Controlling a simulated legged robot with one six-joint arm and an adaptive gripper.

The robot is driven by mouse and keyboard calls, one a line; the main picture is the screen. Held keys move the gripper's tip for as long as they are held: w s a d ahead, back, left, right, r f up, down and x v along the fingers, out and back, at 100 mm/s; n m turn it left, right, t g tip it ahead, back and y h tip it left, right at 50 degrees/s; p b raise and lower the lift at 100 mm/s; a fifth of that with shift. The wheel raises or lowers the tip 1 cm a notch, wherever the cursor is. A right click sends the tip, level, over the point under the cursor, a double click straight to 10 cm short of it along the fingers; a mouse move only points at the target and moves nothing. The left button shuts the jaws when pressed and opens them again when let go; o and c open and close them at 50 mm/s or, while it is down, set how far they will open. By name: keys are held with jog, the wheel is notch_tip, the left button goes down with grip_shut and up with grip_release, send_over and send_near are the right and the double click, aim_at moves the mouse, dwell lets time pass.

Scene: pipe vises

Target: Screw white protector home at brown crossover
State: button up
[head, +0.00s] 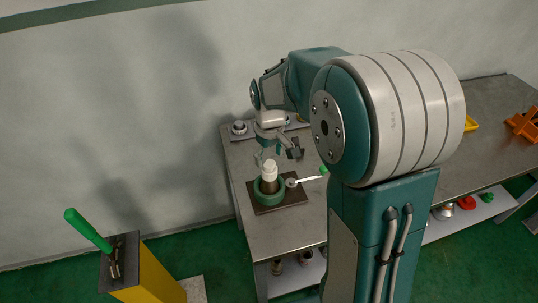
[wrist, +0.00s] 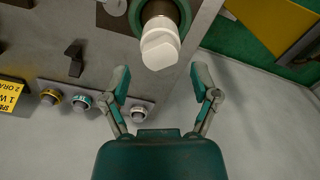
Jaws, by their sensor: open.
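The white protector (head: 270,168) sits on top of the brown crossover (head: 269,185), which stands upright in a green round vise (head: 265,196) on a dark base plate. In the wrist view the white protector (wrist: 159,45) is at the top centre, with part of the brown crossover (wrist: 160,11) behind it. My gripper (wrist: 162,80) is open, its two fingers spread to either side, and the protector lies just beyond the fingertips, between their lines. It holds nothing. In the head view my gripper (head: 268,155) is just above the protector. How far the protector is threaded cannot be told.
A vise handle with a green tip (head: 323,171) sticks out to the right. Several ringed parts (wrist: 82,102) sit on a strip along the bench's wall side, near a dark hook (wrist: 74,55). A yellow stand with a green-handled lever (head: 88,230) is at the left.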

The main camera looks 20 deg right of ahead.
jog(key=n, duration=0.7)
dwell(0.3)
jog(key=shift+f, duration=1.15)
